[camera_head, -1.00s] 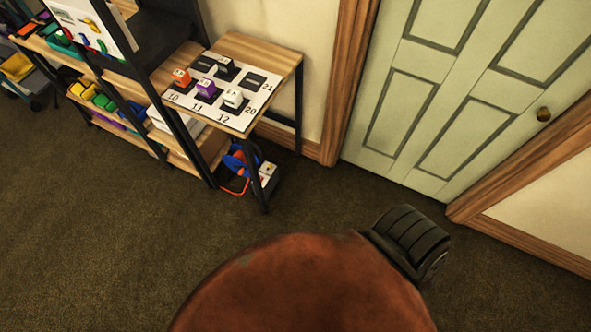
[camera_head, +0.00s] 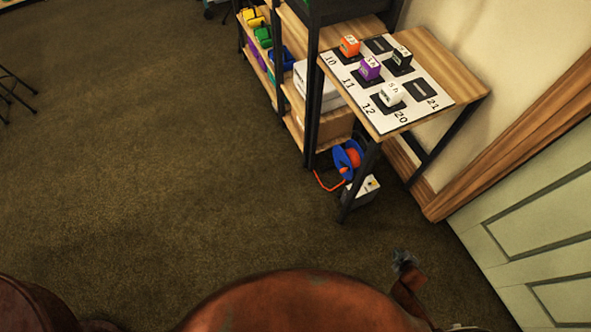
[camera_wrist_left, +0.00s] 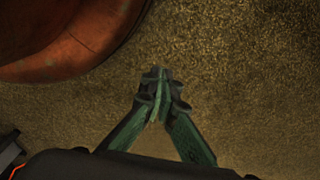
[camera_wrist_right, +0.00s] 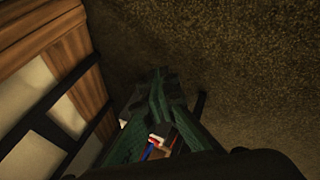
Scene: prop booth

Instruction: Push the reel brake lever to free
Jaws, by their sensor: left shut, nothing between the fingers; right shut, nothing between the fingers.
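A blue reel with orange cord (camera_head: 348,157) sits on the floor under the small side table in the head view. A grey-white box (camera_head: 362,190) is beside it. The brake lever is too small to make out. My right gripper (camera_head: 404,262) shows small near the bottom of the head view, well apart from the reel. In the right wrist view its fingers (camera_wrist_right: 158,82) are together. My left gripper (camera_wrist_left: 155,82) has its fingers together above bare carpet in the left wrist view, holding nothing.
The side table (camera_head: 440,60) carries a numbered mat (camera_head: 352,84) with several small blocks. A shelf with bins stands to its left. The green door (camera_head: 545,235) and its wooden frame are at the right. Open carpet (camera_head: 150,150) lies left and in front.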

